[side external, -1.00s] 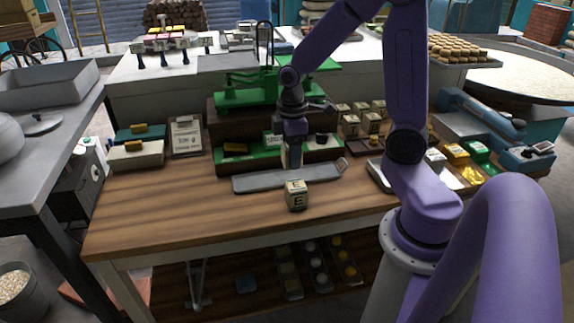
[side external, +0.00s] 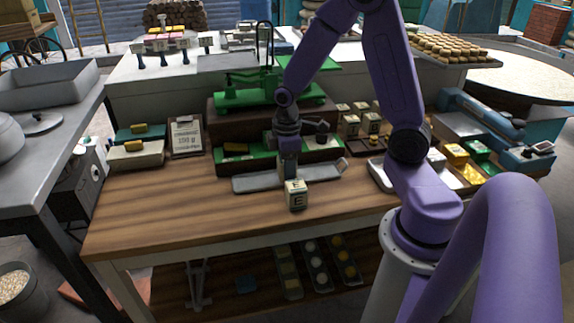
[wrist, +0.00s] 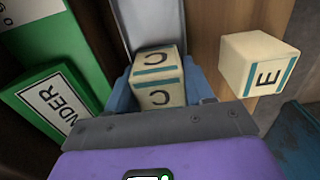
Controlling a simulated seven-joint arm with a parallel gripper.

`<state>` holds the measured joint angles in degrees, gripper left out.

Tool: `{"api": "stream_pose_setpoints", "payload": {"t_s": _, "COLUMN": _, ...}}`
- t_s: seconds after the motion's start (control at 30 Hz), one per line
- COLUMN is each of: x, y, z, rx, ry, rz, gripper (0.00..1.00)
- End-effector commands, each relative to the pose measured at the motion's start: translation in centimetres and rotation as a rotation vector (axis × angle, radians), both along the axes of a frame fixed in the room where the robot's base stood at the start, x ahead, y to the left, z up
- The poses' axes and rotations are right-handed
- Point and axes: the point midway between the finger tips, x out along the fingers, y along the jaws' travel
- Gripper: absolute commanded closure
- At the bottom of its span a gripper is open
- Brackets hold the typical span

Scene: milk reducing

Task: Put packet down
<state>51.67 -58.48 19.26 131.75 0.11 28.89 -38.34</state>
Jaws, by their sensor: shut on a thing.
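My gripper (side external: 288,172) points down over the long grey metal tray (side external: 250,184) on the wooden bench. In the wrist view its blue fingers (wrist: 160,88) are shut on a cream packet marked C with teal stripes (wrist: 157,72). In the side view the held packet is mostly hidden by the gripper and the packet in front. Whether it touches the tray is hard to tell. Another cream packet, marked E (side external: 295,195), stands on the bench just in front of the tray. It also shows in the wrist view (wrist: 258,65), right of and apart from the held packet.
Green scales (side external: 245,95) stand on a brown block. Several cream packets (side external: 349,124) stand behind on the right. The bench front left (side external: 170,215) is clear.

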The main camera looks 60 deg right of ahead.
Motion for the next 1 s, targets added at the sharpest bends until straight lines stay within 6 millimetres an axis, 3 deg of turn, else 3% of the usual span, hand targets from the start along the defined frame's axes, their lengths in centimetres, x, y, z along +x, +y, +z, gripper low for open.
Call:
{"api": "stream_pose_setpoints", "payload": {"t_s": 0.07, "x": 0.0, "y": 0.0, "z": -0.3, "rx": 0.0, "ry": 0.001, "rz": 0.0, "gripper": 0.85}}
{"api": "stream_pose_setpoints", "payload": {"t_s": 0.1, "x": 0.0, "y": 0.0, "z": -0.2, "rx": -0.001, "ry": 0.001, "rz": 0.0, "gripper": 0.38}}
{"api": "stream_pose_setpoints", "payload": {"t_s": 0.17, "x": 0.0, "y": 0.0, "z": -0.2, "rx": 0.0, "ry": 0.0, "rz": 0.0, "gripper": 0.23}}
{"api": "stream_pose_setpoints", "payload": {"t_s": 0.57, "x": 0.0, "y": 0.0, "z": 0.5, "rx": 0.001, "ry": -0.002, "rz": 0.0, "gripper": 0.23}}
{"api": "stream_pose_setpoints", "payload": {"t_s": 0.77, "x": 0.1, "y": 0.0, "z": 3.1, "rx": 0.001, "ry": -0.005, "rz": 0.0, "gripper": 0.23}}
{"api": "stream_pose_setpoints", "payload": {"t_s": 1.0, "x": 0.2, "y": 0.0, "z": 7.5, "rx": 0.0, "ry": -0.007, "rz": -0.001, "gripper": 0.23}}
